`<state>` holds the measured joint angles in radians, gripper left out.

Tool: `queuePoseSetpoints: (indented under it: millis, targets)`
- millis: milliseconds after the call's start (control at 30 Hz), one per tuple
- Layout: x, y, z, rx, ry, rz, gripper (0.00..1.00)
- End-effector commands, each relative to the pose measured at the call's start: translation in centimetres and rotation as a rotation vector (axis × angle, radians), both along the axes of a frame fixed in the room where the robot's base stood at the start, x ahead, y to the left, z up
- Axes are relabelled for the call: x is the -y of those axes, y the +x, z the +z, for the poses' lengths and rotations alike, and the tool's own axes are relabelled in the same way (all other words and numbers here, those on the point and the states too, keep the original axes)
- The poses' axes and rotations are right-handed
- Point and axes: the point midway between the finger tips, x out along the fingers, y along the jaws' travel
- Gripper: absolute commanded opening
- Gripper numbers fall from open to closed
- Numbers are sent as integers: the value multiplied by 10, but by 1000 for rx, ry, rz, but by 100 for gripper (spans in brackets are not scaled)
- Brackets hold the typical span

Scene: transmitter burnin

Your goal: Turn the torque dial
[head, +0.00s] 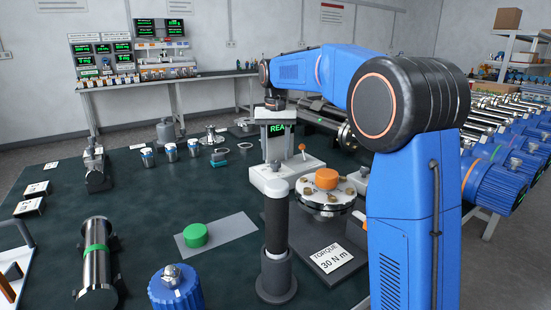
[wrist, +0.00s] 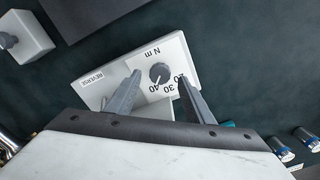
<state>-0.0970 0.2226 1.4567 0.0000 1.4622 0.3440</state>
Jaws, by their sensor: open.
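The torque dial (wrist: 159,73) is a small dark round knob on a white box (wrist: 104,92). Its face carries "N m", the numbers 20, 30 and 40, and a "REVERSE" label. In the wrist view my gripper (wrist: 158,76) is open, with one grey finger on each side of the dial. I cannot tell how far above the dial the fingertips are. The dial and fingers cannot be made out there. A card (head: 332,258) reads "TORQUE 30 N m".
The dark bench top is clear at left centre.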

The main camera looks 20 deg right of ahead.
Motion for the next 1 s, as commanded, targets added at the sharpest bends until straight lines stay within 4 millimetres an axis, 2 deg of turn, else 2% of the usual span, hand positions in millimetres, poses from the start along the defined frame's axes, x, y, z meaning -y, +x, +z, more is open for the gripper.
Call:
queuePoseSetpoints:
  millis: [200,567,733,767,1000]
  targets:
    - [0,0,-20,-1,-1,0,48]
    - [0,0,-24,0,0,0,48]
    - [0,0,-24,0,0,0,9]
    - [0,0,-24,0,0,0,6]
    - [0,0,-24,0,0,14,6]
